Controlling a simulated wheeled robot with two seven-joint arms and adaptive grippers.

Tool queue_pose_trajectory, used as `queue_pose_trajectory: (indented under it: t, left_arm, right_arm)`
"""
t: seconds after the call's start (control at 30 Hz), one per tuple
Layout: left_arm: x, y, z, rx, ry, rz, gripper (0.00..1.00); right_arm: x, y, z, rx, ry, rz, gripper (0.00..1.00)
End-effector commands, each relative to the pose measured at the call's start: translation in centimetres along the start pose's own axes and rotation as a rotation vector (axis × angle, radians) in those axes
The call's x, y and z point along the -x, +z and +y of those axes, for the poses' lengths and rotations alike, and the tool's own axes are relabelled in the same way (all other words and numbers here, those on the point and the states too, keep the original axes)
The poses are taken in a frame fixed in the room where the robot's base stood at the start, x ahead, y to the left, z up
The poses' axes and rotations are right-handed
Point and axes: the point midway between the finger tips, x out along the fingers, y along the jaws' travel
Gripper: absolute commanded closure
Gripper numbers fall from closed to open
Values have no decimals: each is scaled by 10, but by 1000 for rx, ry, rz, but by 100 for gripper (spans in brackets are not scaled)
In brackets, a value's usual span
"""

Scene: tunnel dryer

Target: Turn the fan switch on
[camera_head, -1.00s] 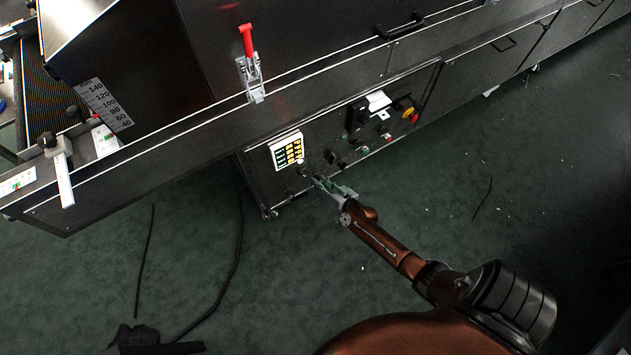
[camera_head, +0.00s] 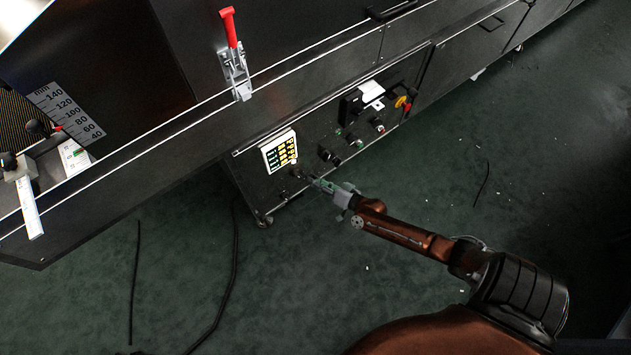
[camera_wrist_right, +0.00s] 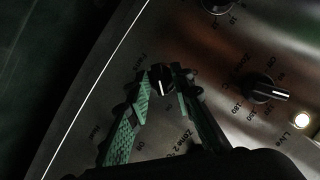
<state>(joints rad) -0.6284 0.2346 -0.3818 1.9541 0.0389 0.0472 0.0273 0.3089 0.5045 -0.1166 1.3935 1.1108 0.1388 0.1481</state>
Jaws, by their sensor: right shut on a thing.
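My right gripper (camera_head: 313,181) is at the lower left part of the dryer's control panel (camera_head: 262,190). In the right wrist view its green-padded fingers (camera_wrist_right: 163,90) stand on either side of a small black rotary knob (camera_wrist_right: 162,78) with a white pointer line, and are shut on it. The pointer runs roughly up and down in that view. In the head view the gripper hides the knob. My left gripper is not in view.
More knobs (camera_head: 330,155) and a red-yellow emergency stop (camera_head: 402,103) lie to the right. Another knob (camera_wrist_right: 268,94) and a lit lamp (camera_wrist_right: 302,120) are nearby. The green floor (camera_head: 300,270) below is mostly clear, with dark cables.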

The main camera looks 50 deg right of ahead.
Motion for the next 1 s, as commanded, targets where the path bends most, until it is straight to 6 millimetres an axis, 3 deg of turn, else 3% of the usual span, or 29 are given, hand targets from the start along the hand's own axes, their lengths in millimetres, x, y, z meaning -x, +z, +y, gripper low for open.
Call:
queue_pose_trajectory:
  t: [0.13,0.17,0.23,0.57,0.73,1.0]
  left_arm:
    - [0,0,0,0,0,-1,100]
    - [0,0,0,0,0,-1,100]
    - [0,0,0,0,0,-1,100]
    - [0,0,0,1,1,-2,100]
    - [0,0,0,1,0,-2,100]
    - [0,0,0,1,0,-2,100]
  right_arm:
    - [-1,2,-1,-3,-1,-3,100]
    - [-1,2,-1,-3,-1,-3,78]
    - [-1,2,-1,-3,-1,-2,74]
    - [2,1,0,-1,0,-1,73]
    - [24,2,0,-4,1,-2,73]
    - [81,2,0,-2,1,-3,73]
